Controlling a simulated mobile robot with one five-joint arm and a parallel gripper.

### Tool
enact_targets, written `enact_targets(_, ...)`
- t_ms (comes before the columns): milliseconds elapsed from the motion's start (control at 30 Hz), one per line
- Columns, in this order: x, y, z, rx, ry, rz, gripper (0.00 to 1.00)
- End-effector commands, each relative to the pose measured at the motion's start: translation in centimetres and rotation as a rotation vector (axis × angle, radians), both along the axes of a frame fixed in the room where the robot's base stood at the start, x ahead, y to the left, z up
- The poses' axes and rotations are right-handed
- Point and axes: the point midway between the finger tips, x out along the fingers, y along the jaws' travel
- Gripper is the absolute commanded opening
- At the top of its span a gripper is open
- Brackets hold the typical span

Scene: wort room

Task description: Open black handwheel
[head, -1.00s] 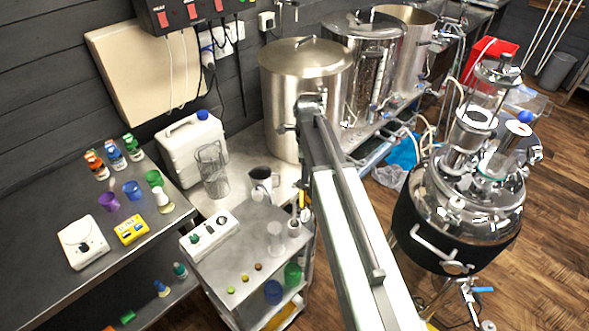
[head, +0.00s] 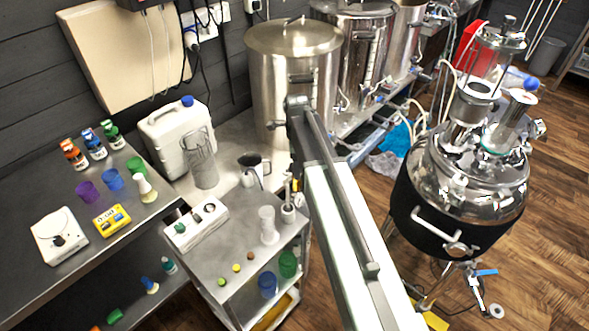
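I cannot make out a black handwheel for certain in the head view. The steel fermenter (head: 470,175) with a black jacket stands at the right, with several fittings on its lid and a pale bar handle on its front.
A steel cart (head: 237,262) with a control box (head: 196,226) and small cups stands left of my arm. A bench (head: 125,225) with bottles and a scale is at the left. A white jug (head: 180,137) stands behind. Wooden floor (head: 555,240) is open at the right.

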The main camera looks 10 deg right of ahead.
Motion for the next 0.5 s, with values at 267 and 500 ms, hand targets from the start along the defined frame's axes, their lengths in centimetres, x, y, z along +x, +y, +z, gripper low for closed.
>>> enact_targets(267, 0.0, 0.05, 0.17, 0.0, 0.0, 0.001, 0.3)
enact_targets(500, 0.0, 0.36, 0.17, 0.001, 0.0, 0.01, 0.08)
